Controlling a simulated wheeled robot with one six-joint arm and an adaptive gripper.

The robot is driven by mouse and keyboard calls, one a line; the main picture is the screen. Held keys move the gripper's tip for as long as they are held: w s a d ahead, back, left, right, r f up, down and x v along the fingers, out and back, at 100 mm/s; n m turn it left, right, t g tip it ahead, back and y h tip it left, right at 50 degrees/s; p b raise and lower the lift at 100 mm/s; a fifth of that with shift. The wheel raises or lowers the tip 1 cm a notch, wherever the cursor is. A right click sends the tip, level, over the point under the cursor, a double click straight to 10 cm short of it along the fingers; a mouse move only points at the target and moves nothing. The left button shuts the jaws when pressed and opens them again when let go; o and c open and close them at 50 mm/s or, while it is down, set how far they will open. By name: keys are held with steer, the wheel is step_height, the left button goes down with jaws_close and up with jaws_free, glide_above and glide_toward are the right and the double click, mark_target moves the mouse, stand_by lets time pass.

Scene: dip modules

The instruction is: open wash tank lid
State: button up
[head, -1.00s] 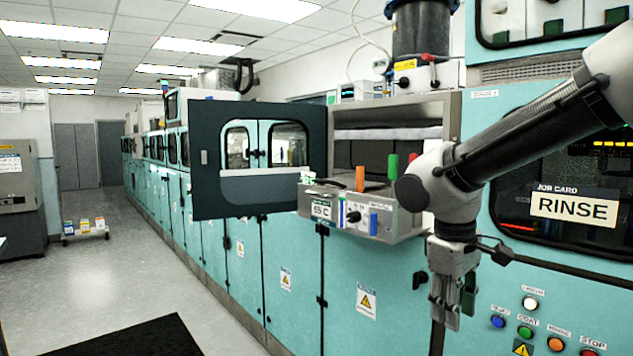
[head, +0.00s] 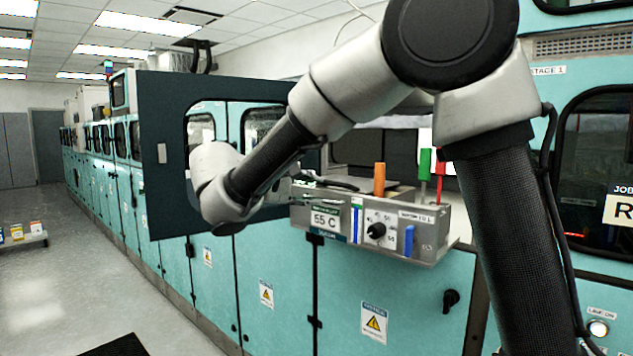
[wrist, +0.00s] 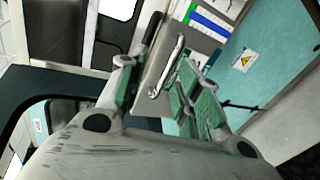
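The wash tank (head: 335,245) is a metal box with a 55 C display and a dial, set in the teal machine. Its lid (wrist: 150,62) shows in the wrist view as a grey plate with a metal bar handle (wrist: 168,68). My gripper (wrist: 160,88) is open, with green-padded fingers on either side of the handle. I cannot tell whether a finger touches it. In the head view my gripper (head: 291,187) is at the tank's left end, partly hidden by my arm.
An orange block (head: 379,179), a green block (head: 424,164) and a red-handled item (head: 440,165) stand at the tank's top.

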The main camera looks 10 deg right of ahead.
mark_target(330, 183)
steer(key=shift+m+h, duration=0.4)
steer(key=shift+m, duration=0.3)
steer(key=w+d, duration=0.1)
steer(key=d, duration=0.1)
steer(key=w+d, duration=0.3)
steer(key=d, duration=0.1)
steer(key=shift+w+d+r, duration=0.15)
steer(key=shift+w+d, duration=0.05)
steer(key=shift+w, duration=0.1)
jaws_close()
